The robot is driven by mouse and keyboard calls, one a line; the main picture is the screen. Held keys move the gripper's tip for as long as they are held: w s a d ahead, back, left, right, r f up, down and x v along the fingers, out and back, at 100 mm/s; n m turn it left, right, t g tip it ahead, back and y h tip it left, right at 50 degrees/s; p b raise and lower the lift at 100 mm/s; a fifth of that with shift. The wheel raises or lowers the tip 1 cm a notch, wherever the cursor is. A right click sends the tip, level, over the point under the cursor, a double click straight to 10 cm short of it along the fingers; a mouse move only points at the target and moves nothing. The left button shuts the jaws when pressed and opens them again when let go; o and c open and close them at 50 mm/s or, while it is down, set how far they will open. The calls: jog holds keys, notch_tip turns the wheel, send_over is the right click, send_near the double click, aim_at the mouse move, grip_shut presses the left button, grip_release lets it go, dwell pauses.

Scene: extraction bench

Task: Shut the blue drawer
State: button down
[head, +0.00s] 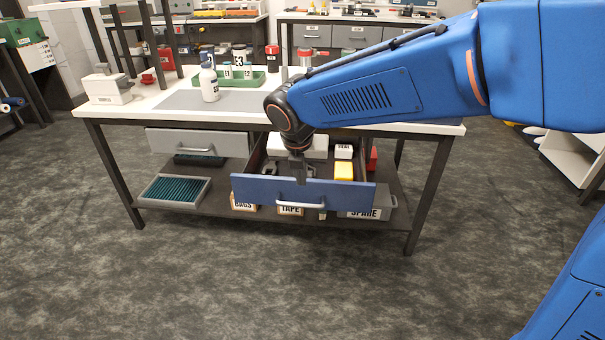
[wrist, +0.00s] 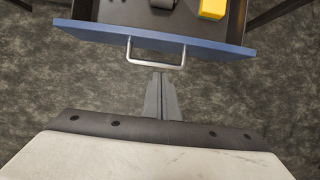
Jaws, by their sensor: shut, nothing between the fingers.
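The blue drawer (head: 255,188) under the bench stands open, pulled out toward me. Its front panel carries a pale bar handle (head: 303,208). The wrist view shows the blue front (wrist: 225,47) and the handle (wrist: 156,64) near the top. My gripper (head: 299,178) is shut and empty; in the head view it overlaps the top edge of the drawer front. In the wrist view my gripper (wrist: 160,76) points toward the handle, its tips just short of it in the picture, with floor around them. I cannot tell whether it touches the drawer.
A yellow box (head: 343,171) and other items lie in the drawer. A closed-looking grey drawer (head: 197,142) is to the left. The lower shelf (head: 222,207) holds a teal-filled tray (head: 175,191) and labelled boxes. The bench top (head: 150,105) is above. Floor in front is clear.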

jog(key=w+f, duration=0.2)
jog(key=f, duration=0.1)
jog(key=w+f, duration=0.3)
jog(key=shift+w+d+f, duration=0.1)
jog(key=shift+w+f, duration=0.1)
jog(key=shift+w, duration=0.6)
jog(key=shift+w, duration=0.15)
